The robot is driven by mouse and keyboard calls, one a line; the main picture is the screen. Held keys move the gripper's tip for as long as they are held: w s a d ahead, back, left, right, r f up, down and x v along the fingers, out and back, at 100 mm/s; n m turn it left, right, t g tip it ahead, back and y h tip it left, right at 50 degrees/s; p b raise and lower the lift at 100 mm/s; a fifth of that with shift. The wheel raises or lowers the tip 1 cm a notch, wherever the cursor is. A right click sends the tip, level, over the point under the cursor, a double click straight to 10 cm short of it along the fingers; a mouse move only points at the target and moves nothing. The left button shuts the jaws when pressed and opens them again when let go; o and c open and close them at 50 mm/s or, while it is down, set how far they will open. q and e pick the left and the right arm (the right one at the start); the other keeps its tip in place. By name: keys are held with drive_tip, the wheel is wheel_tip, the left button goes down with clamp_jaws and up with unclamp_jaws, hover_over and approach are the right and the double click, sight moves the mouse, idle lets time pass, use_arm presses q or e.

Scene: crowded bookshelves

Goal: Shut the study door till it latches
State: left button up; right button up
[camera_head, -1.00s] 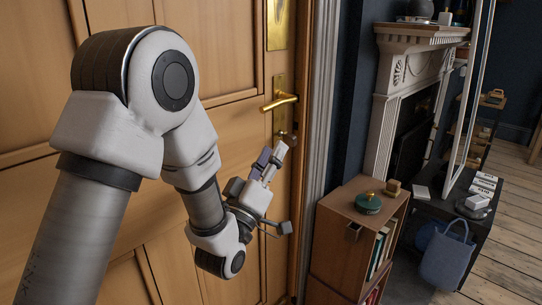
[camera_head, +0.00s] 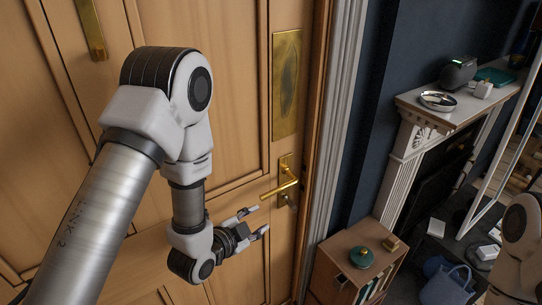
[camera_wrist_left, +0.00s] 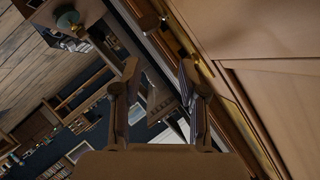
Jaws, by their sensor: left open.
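The study door (camera_head: 235,80) is a panelled wooden door filling the left and middle of the head view. Its brass lever handle (camera_head: 279,188) is near its right edge, beside the pale door frame (camera_head: 333,130). I cannot tell whether it is latched. My left gripper (camera_head: 257,221) is open and empty, just below and left of the handle in the picture, its fingers pointing right. In the left wrist view its two fingers (camera_wrist_left: 158,85) are apart with nothing held between them, and the door's wood (camera_wrist_left: 275,85) fills the right side. My right gripper is not in view.
A low wooden bookcase (camera_head: 337,265) with a green pot (camera_head: 361,257) on top stands right of the frame. Beyond it is a fireplace mantel (camera_head: 430,112). A blue bag (camera_head: 447,287) is at the lower right.

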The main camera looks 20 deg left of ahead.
sight(273, 193)
use_arm(q)
drive_tip(key=r, duration=0.1)
drive_tip(key=w+r+m+t, duration=0.1)
drive_tip(key=r, duration=0.1)
drive_tip(key=w+d+r+m, duration=0.1)
drive_tip(key=shift+r+t+h+b, duration=0.3)
drive_tip(key=shift+r+h+b, duration=0.05)
drive_tip(key=shift+r+h, duration=0.05)
drive_tip(key=shift+w, duration=0.4)
drive_tip(key=p+x, duration=0.2)
drive_tip(key=x, duration=0.4)
drive_tip(key=shift+w+d+f, duration=0.1)
drive_tip(key=shift+w+f, duration=0.1)
drive_tip(key=shift+w, duration=0.1)
drive_tip(key=shift+s, duration=0.1)
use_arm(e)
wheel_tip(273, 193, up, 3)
